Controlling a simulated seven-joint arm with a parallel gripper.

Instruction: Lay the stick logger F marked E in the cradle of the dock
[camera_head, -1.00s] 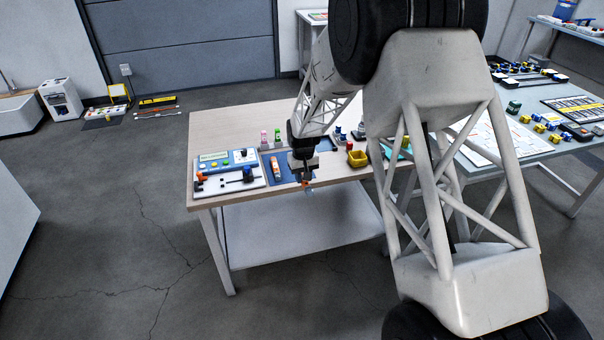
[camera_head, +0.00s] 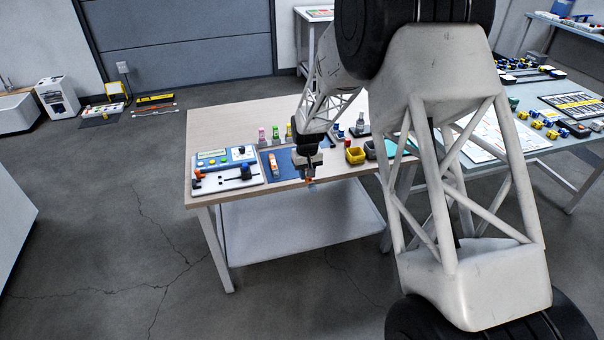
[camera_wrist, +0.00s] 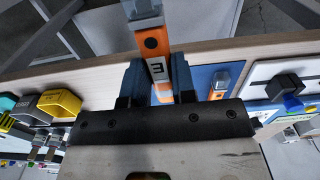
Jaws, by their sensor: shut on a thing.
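My gripper (camera_wrist: 158,88) is shut on an orange stick logger (camera_wrist: 151,42) with a white label that reads E, turned sideways. Its pale, clear-looking end points away from the gripper. In the head view my gripper (camera_head: 309,174) is over the table's front edge, at the right of a blue mat (camera_head: 287,175). The held logger shows there only as a small orange and pale tip. A white-and-blue board (camera_head: 214,186), which looks like the dock, lies left of the mat. I cannot make out its cradle clearly.
Another orange stick (camera_head: 273,163) lies on the mat, between my gripper and the board; it also shows in the wrist view (camera_wrist: 219,84). Small pink, green and yellow-topped items stand behind the mat. A yellow bin (camera_head: 355,156) stands to the right.

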